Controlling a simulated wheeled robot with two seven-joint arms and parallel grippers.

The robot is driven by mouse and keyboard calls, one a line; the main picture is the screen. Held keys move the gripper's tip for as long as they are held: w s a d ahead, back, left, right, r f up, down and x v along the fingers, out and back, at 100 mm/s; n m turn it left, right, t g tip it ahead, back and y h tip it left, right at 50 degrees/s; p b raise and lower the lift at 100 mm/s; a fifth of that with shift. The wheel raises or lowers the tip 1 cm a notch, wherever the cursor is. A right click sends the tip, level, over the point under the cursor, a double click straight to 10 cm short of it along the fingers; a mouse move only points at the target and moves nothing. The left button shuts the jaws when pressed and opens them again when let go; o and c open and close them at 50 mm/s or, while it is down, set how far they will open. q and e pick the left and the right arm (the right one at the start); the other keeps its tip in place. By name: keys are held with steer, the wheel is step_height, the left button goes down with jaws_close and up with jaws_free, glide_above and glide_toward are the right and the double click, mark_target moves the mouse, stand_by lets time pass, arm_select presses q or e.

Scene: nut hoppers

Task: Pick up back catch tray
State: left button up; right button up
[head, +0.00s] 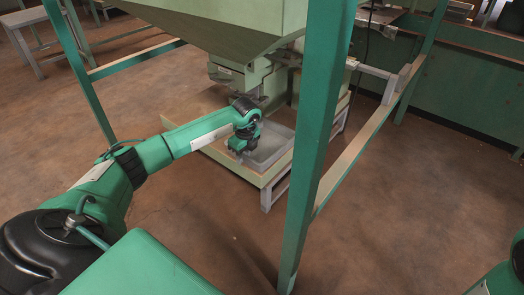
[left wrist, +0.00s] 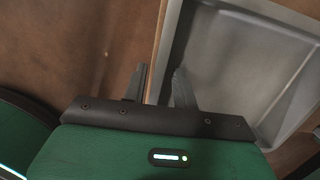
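The catch tray is a shallow grey metal tray (head: 276,146) on a low, light-coloured stand under the green hopper. It also fills the upper right of the left wrist view (left wrist: 240,62). My left gripper (head: 240,154) is at the tray's near left side, pointing down. In the left wrist view its two fingers (left wrist: 158,84) are apart, one on the outer side of the tray's wall and one on the inner side. Whether either finger touches the wall is unclear. The tray looks empty where it shows. My right gripper is out of view.
The green hopper (head: 225,30) hangs over the stand (head: 185,108). A green frame post (head: 318,130) rises close to the tray's right side, with a lower rail (head: 365,140) running back. Brown floor (head: 400,220) is clear in front and to the right.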

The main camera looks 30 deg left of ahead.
arm_select(q)
jaws_close()
steer(key=shift+r, duration=0.2)
stand_by(0.3)
